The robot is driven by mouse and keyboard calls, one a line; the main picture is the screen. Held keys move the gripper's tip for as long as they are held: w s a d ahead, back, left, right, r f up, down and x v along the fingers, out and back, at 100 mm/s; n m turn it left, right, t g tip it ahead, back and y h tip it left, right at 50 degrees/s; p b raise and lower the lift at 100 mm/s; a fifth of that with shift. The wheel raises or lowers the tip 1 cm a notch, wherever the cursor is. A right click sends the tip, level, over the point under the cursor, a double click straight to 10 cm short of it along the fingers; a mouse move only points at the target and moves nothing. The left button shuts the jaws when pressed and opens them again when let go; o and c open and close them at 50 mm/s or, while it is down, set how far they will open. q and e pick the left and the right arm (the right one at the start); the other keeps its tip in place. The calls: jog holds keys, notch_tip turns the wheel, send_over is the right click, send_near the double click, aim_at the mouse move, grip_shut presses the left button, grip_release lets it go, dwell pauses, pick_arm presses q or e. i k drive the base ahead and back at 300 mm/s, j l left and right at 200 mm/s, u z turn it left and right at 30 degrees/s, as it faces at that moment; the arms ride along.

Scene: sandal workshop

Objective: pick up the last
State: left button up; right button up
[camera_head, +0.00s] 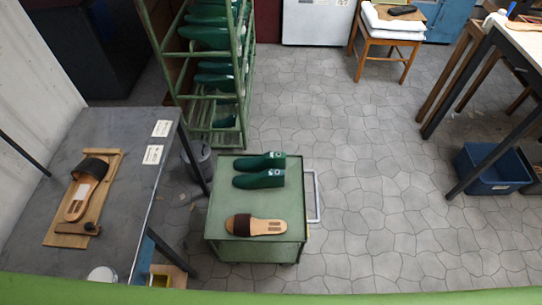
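Two green lasts lie side by side on the top of a green cart (221,200). The far last (262,161) and the near last (258,180) both point left. Small pale marks show on both lasts. A sandal (256,226) with a dark strap and tan sole lies nearer on the same cart top. More green lasts (205,37) lie on the shelves of a green rack (246,75) behind the cart. Neither of my grippers is in view.
A grey table (125,210) at left holds a wooden board (66,240) with another sandal (83,190), and two white cards. A grey bin (197,160) stands between table and cart. A blue crate (487,172) sits under the right table. The floor right of the cart is clear.

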aim_at(269, 159)
jog(key=i+l+u, duration=0.1)
jog(key=l, duration=0.5)
jog(key=i+l+u, duration=0.1)
jog(key=l, duration=0.5)
jog(key=i+l, duration=0.1)
jog(key=l, duration=0.5)
jog(key=u, duration=0.05)
